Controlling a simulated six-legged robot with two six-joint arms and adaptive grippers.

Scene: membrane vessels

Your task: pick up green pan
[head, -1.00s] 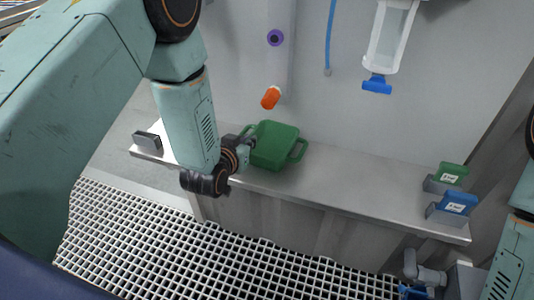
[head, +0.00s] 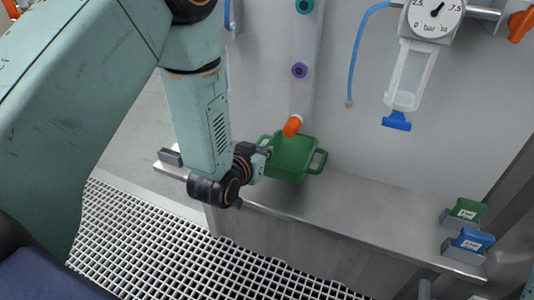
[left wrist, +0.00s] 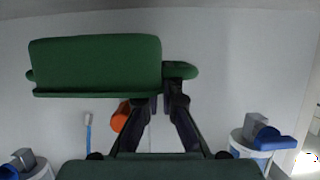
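The green pan (head: 291,158), a square dish with looped handles on its left and right, sits on the steel shelf against the wall. My left gripper (head: 266,153) is at the pan's left handle, coming from the left. In the left wrist view the pan (left wrist: 95,65) fills the upper left. Its handle (left wrist: 181,70) lies at the tips of my left gripper (left wrist: 160,92). The two dark fingers stand apart with a pale gap between them. I cannot tell whether they touch the handle. My right gripper is not in view.
An orange spout (head: 292,126) hangs just above the pan. The steel shelf (head: 375,200) is clear to the right up to green (head: 468,209) and blue (head: 470,240) blocks. A grey block (head: 170,157) is at its left end. A grating (head: 130,235) lies below.

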